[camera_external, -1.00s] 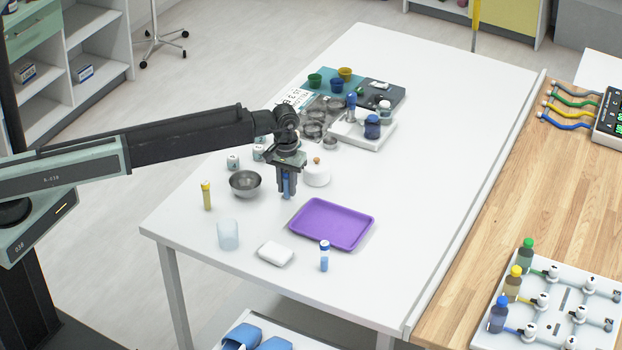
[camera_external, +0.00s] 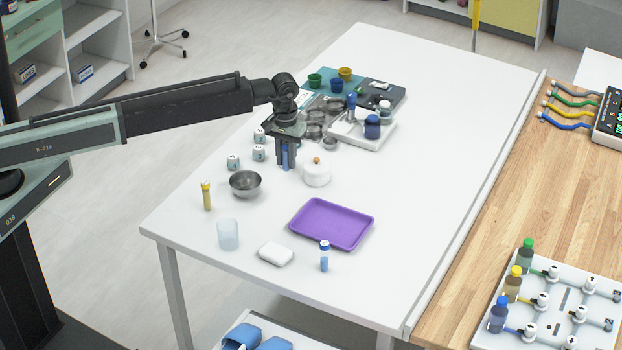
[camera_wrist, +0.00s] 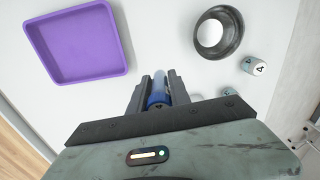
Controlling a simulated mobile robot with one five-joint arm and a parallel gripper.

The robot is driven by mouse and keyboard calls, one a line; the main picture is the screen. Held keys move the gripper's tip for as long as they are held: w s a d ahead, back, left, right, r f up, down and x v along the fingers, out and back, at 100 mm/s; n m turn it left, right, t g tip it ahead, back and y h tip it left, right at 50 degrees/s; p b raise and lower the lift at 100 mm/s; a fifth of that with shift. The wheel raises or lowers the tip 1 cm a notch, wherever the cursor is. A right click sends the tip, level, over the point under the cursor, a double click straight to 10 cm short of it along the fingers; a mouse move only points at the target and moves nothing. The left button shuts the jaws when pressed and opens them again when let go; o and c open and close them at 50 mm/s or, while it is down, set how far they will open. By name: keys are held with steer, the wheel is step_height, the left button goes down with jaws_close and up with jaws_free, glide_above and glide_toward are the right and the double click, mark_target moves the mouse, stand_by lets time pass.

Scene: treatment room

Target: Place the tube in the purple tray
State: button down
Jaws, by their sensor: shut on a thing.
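My gripper (camera_external: 286,165) is shut on a blue tube (camera_wrist: 158,86), which it holds upright between its fingers. In the external view the tube shows only as a narrow blue strip between the fingers, and it appears to be above the table. The purple tray (camera_external: 331,224) is empty on the white table, in front and to the right of my gripper. The tray's bare floor (camera_wrist: 82,44) also shows at the upper left of the wrist view, apart from the tube.
A lidded white pot (camera_external: 316,175) stands close to my gripper's right. A cup (camera_external: 228,235), white block (camera_external: 275,254) and blue-capped tube (camera_external: 324,257) stand near the front.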

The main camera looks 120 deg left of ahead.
steer(key=shift+s+d+f+n, duration=0.1)
steer(key=shift+s+d+n, duration=0.15)
steer(key=shift+n, duration=0.05)
steer(key=d+f+b, duration=0.4)
steer(key=d+b, duration=0.1)
steer(key=d, duration=1.3)
glide_above(308, 227)
steer(key=shift+s+d+f+b, duration=0.1)
steer(key=shift+s+f+b, duration=0.1)
steer(key=shift+f, duration=0.25)
steer(key=shift+s+d+f+b, duration=0.1)
steer(key=shift+f+b, duration=0.1)
steer(key=shift+f, duration=0.2)
steer(key=shift+w+a, duration=0.35)
steer(key=shift+w, duration=0.1)
step_height(308, 227, down, 4)
steer(key=b, duration=0.4)
steer(key=shift+s+d, duration=0.1)
steer(key=shift+s, duration=0.05)
steer(key=c, duration=1.5)
jaws_free()
